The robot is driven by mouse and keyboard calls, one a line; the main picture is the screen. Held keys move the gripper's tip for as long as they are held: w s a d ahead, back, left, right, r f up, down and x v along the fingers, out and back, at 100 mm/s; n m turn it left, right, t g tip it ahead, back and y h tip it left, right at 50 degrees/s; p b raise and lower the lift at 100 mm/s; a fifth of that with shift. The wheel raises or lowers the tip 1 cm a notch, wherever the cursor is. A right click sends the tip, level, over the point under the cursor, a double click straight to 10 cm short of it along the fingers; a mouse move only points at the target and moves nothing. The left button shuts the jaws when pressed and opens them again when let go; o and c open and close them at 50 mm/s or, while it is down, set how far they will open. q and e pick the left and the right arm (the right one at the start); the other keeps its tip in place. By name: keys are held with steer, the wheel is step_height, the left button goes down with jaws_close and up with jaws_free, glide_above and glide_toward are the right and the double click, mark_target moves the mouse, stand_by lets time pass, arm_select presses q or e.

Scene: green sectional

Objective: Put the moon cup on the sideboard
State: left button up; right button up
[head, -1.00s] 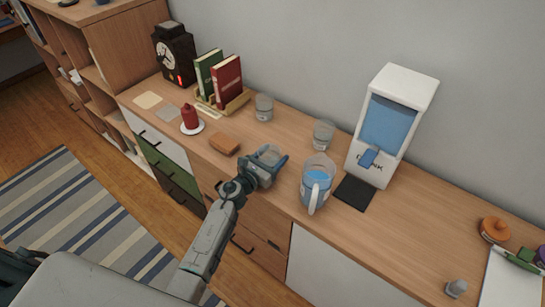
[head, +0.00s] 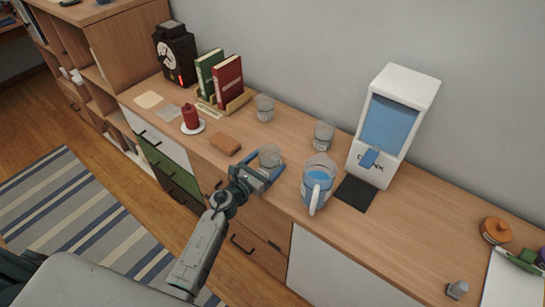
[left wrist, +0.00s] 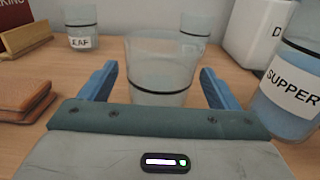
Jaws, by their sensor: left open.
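A clear cup (head: 269,155) stands upright near the front edge of the sideboard (head: 400,236). It also shows in the left wrist view (left wrist: 160,62), with a dark line around it and some pale content. No label shows on it, so I cannot tell from its face that it is the moon cup. My left gripper (head: 262,171) is open, with its blue fingers (left wrist: 157,75) on either side of the cup's near part. Two other clear cups stand farther back, one at left (head: 264,108) labelled "EAF" in the wrist view, one at right (head: 323,135). My right gripper is not in view.
A jug (head: 317,186) with blue liquid, labelled "SUPPER", stands close right of the cup. A white dispenser (head: 410,90) and dark mat (head: 356,193) are beyond it.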

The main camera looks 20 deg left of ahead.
arm_select(q)
steer(key=b+v, duration=0.1)
steer(key=v, duration=0.7)
